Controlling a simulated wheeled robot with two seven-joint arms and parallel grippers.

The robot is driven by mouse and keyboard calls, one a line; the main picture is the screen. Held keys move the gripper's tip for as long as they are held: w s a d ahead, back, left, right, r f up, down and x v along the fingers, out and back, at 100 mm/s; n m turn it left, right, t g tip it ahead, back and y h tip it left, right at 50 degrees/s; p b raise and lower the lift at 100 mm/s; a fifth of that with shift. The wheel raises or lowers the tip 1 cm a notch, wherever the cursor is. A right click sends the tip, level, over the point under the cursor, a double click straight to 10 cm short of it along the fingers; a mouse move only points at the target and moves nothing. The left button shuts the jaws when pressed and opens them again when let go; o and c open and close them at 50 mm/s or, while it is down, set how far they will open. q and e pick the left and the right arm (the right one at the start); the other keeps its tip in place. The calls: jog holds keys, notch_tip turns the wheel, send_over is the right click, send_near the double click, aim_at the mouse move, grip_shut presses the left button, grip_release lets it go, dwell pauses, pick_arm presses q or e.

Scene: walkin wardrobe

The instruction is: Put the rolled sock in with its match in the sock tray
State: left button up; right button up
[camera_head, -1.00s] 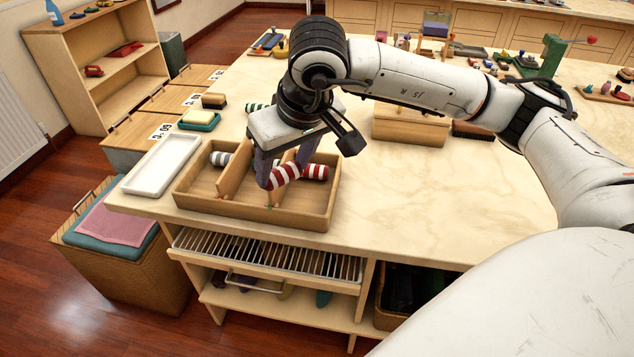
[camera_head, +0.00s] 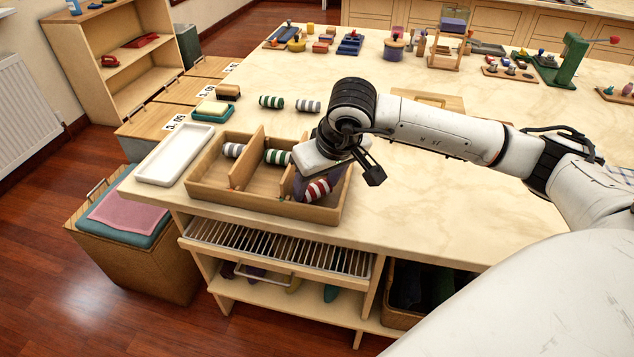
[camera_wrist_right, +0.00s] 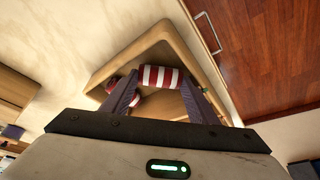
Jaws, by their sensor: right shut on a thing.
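The sock tray (camera_head: 262,207) is a wooden box with three compartments at the table's front left. A red-and-white striped rolled sock (camera_head: 318,190) is in my right gripper (camera_head: 308,188), low in the right compartment. The right wrist view shows this sock (camera_wrist_right: 160,77) between the two fingers, with a second red-striped sock (camera_wrist_right: 136,98) partly hidden beside it. I cannot tell whether the two touch or whether the held sock rests on the floor. A grey-striped sock (camera_head: 233,150) lies in the left compartment, a green-striped one (camera_head: 277,157) in the middle. My left gripper is out of view.
Another green-striped sock (camera_head: 271,102) and grey-striped sock (camera_head: 308,106) lie on the table behind the tray. A white tray (camera_head: 175,155) stands just left of it. A soap dish (camera_head: 212,112) is behind. The tabletop right of the tray is clear.

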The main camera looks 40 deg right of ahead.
jog(key=shift+f, duration=0.1)
jog(key=shift+f, duration=0.15)
jog(key=o, duration=0.8)
jog(key=shift+o, duration=0.2)
